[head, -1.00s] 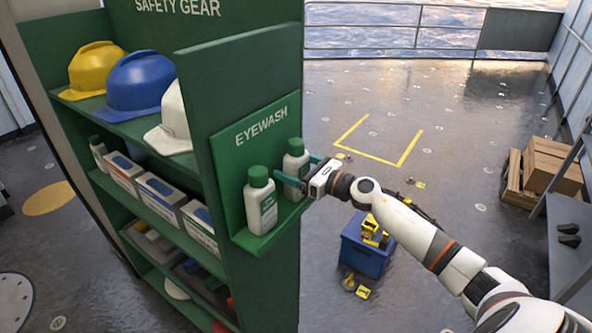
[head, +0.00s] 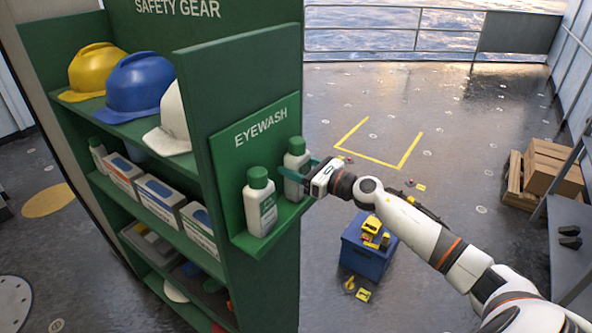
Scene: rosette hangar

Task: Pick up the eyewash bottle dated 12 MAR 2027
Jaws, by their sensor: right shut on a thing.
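Two white eyewash bottles with green caps stand on the small green side shelf (head: 247,243) under the EYEWASH sign. The near bottle (head: 260,207) is upright and untouched, with a label too small to read. The far bottle (head: 295,157) is upright, and its date cannot be read. My right gripper (head: 298,174) reaches in from the right and is shut on the far bottle, its fingers around the bottle's body. The fingers and hand hide part of that bottle's lower half. My left gripper is not in view.
The green safety gear rack (head: 240,33) holds yellow, blue and white helmets, boxes and another bottle (head: 97,153). A blue crate (head: 366,258) with yellow items stands on the deck below my right arm. Wooden crates (head: 548,172) stand at right. Open deck lies behind.

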